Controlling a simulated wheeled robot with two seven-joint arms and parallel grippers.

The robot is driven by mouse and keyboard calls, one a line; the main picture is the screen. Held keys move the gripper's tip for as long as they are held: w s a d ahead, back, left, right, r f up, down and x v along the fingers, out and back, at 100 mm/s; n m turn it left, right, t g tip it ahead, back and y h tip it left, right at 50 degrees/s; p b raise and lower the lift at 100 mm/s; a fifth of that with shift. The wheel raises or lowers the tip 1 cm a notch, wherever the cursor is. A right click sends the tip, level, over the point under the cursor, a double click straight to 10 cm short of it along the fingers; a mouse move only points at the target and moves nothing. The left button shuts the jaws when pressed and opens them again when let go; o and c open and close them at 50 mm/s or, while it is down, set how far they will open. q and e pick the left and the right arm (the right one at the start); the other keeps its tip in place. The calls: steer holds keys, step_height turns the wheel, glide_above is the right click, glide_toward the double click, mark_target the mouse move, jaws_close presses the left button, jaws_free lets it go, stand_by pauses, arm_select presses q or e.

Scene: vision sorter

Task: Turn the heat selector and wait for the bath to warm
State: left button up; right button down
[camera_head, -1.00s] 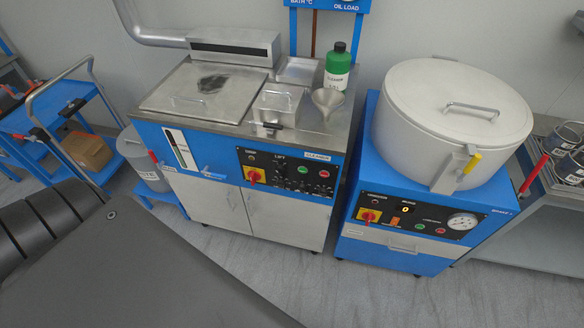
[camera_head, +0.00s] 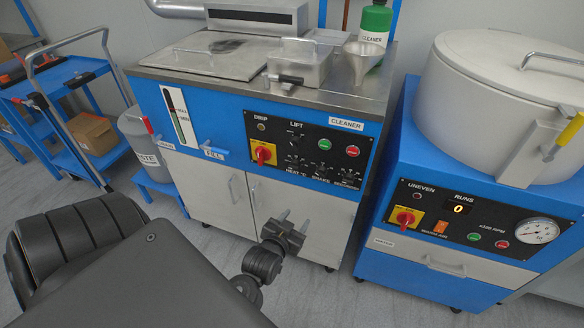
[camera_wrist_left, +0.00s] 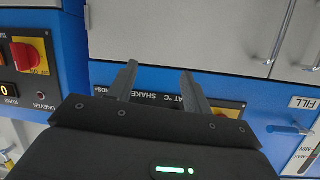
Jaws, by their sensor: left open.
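The heat selector (camera_head: 293,160) is a small dark knob marked HEAT °C, low on the black panel of the blue cleaner (camera_head: 225,108). My left gripper (camera_head: 293,222) is open and empty, in front of the grey cabinet doors and below the selector row. In the left wrist view the picture is upside down; the open fingers (camera_wrist_left: 158,75) point across the panel edge, with the lettering AT °C and SHAKE between them and the knobs hidden. The bath is covered by a steel lid (camera_head: 205,58). My right gripper is not in view.
A red main switch on a yellow plate (camera_head: 263,154) sits left of the selectors. A blue fill lever (camera_head: 206,148) juts from the front. A blue spinner (camera_head: 480,190) with a large grey drum stands at the right. A blue cart (camera_head: 70,110) stands at the left.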

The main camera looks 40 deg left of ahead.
mark_target(295, 166)
arm_select(q)
steer(key=s+a+r+n+t+y+b, duration=0.25)
steer(key=r+b, duration=0.25)
steer(key=r, duration=0.6)
steer(key=b+x, duration=0.1)
steer(key=x, duration=0.9)
steer(key=shift+a, duration=0.5)
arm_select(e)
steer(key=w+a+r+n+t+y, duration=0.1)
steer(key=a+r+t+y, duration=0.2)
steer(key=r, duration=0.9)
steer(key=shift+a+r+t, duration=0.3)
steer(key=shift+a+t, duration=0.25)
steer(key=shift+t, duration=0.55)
arm_select(q)
steer(key=shift+w+r+t, duration=0.1)
steer(key=shift+w+t, duration=0.05)
steer(key=shift+t, duration=0.1)
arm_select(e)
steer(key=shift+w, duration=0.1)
